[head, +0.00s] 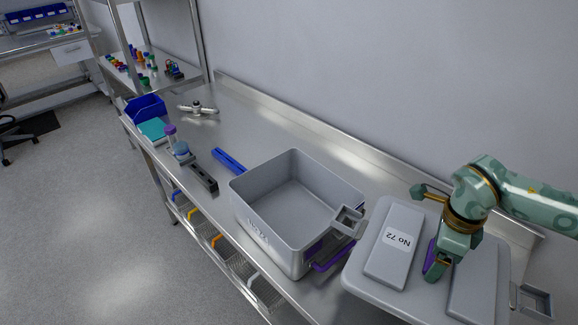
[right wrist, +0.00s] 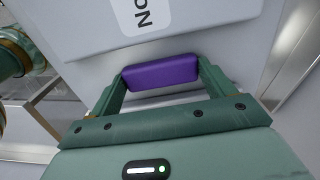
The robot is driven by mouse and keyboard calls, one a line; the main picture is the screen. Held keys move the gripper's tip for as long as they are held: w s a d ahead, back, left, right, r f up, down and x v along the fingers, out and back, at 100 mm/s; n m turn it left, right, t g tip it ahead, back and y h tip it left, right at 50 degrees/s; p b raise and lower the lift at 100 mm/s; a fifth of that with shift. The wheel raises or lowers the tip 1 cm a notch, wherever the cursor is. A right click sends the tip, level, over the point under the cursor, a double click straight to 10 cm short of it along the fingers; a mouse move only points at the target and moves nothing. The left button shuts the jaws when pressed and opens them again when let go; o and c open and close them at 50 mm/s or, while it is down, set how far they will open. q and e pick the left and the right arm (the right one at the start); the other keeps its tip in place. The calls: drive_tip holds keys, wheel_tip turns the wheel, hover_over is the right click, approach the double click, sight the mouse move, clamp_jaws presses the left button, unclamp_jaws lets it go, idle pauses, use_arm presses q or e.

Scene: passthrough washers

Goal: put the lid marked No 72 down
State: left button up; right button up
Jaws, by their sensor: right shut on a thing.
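The grey lid marked No 72 (head: 393,240) is at the lower right in the head view, right of an open grey box (head: 262,228). Its label faces up. My right gripper (head: 432,270) comes down from above and is shut on the lid's purple handle, which shows between the fingers in the right wrist view (right wrist: 161,72). Part of the lid's label also shows there. The lid looks roughly level; whether it touches the bench is hidden. My left gripper is not in view.
The steel bench (head: 262,126) runs along the wall. A blue bar (head: 229,161), a dark bar (head: 200,176), a blue bin (head: 146,108) and a metal valve-like part (head: 198,109) lie beyond the box. The bench's far middle is clear.

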sight(472, 261)
drive_tip(key=d+f+m, duration=0.1)
drive_tip(key=m, duration=0.2)
drive_tip(key=d+f+m, duration=0.1)
drive_tip(key=d+m, duration=0.1)
drive_tip(key=m, duration=0.1)
drive_tip(key=w+d+f+m, duration=0.1)
drive_tip(key=m, duration=0.3)
drive_tip(key=shift+d+p, duration=0.2)
drive_tip(key=shift+p, duration=0.15)
drive_tip(key=d+f+m, duration=0.1)
drive_tip(key=f+m, duration=0.2)
drive_tip(key=f, duration=0.1)
drive_tip(key=d+f+m, duration=0.2)
drive_tip(key=f+m, duration=0.2)
drive_tip(key=f, duration=0.1)
drive_tip(key=d+f+m, duration=0.2)
drive_tip(key=f+m, duration=0.1)
drive_tip(key=f, duration=0.1)
drive_tip(key=shift+w+d+f+m+b, duration=0.1)
drive_tip(key=shift+f+m+b, duration=0.2)
drive_tip(key=shift+m, duration=0.1)
drive_tip(key=o, duration=1.5)
drive_tip(key=shift+c, duration=0.2)
wheel_tip(472, 261, up, 12)
drive_tip(key=shift+r+p, duration=0.1)
drive_tip(key=shift+p, duration=0.55)
